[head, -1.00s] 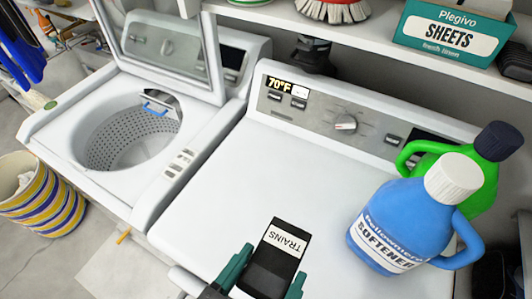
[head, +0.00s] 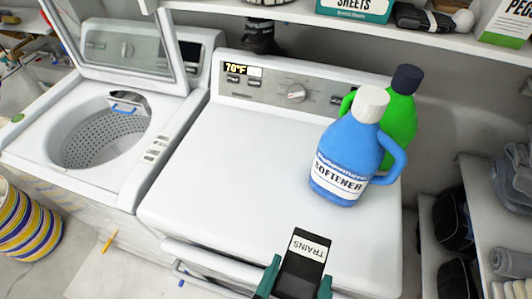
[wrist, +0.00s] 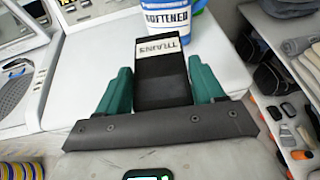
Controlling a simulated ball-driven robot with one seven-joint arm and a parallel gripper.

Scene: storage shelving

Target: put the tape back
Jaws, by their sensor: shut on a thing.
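The tape (head: 304,265) is a black cassette with a white label reading "TRAINS". My gripper (head: 297,277), with green fingers, is shut on it, one finger on each side. The tape is held up in front of the white dryer, its label end pointing away from me. In the wrist view the tape (wrist: 162,82) stands between the green fingers, with its label toward the softener bottle. Its near end is hidden by the gripper's dark bar.
A blue softener bottle (head: 347,150) and a green bottle (head: 400,110) stand on the dryer (head: 235,160). An open washer (head: 60,180) is at left. A wall shelf (head: 300,15) runs above. Shelving (head: 490,210) with folded cloth and black items is at right.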

